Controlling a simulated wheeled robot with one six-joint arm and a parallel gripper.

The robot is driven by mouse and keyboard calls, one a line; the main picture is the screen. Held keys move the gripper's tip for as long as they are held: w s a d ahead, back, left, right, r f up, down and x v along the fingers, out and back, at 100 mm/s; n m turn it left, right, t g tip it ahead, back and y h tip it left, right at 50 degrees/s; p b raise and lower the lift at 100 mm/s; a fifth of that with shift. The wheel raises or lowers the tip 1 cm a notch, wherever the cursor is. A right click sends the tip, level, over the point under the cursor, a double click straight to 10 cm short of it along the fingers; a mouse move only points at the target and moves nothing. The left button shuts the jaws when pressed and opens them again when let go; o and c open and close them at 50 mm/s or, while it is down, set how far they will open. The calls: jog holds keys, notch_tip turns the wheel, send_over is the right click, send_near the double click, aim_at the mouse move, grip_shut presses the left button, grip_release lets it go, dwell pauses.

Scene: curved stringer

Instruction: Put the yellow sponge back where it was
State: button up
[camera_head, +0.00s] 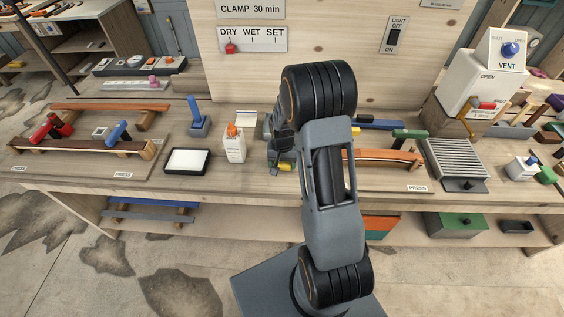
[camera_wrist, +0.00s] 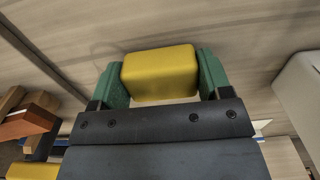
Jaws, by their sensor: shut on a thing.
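The yellow sponge (camera_wrist: 160,74) is a rounded block held between the two green fingers of my gripper (camera_wrist: 162,76) in the wrist view. The fingers press on its two ends. Pale wood lies behind it; I cannot tell whether the sponge touches it. In the head view, a small part of the sponge (camera_head: 286,167) shows at the lower end of my gripper, over the bench's middle. My arm hides much of the bench around it.
A white bottle with an orange top (camera_head: 234,147) stands just left of my gripper. A black-rimmed white tray (camera_head: 187,161) and a blue-handled tool (camera_head: 198,122) stand farther left. An orange curved strip (camera_head: 385,156) and a ribbed grey block (camera_head: 457,160) lie to the right.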

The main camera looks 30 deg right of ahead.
jog(key=shift+f, duration=0.15)
jog(key=o, duration=0.9)
notch_tip(320, 180, up, 12)
jog(key=f+b, duration=0.1)
jog(key=s+a+r+n+t, duration=0.2)
jog(key=s+a+r+n, duration=0.1)
jog(key=s, duration=0.5)
jog(key=s+a+r+n+t, duration=0.2)
jog(key=s+a+r, duration=0.4)
jog(key=s+r, duration=0.1)
jog(key=shift+s+a+r+n, duration=0.2)
jog(key=shift+s+r+n, duration=0.2)
jog(key=shift+r, duration=0.05)
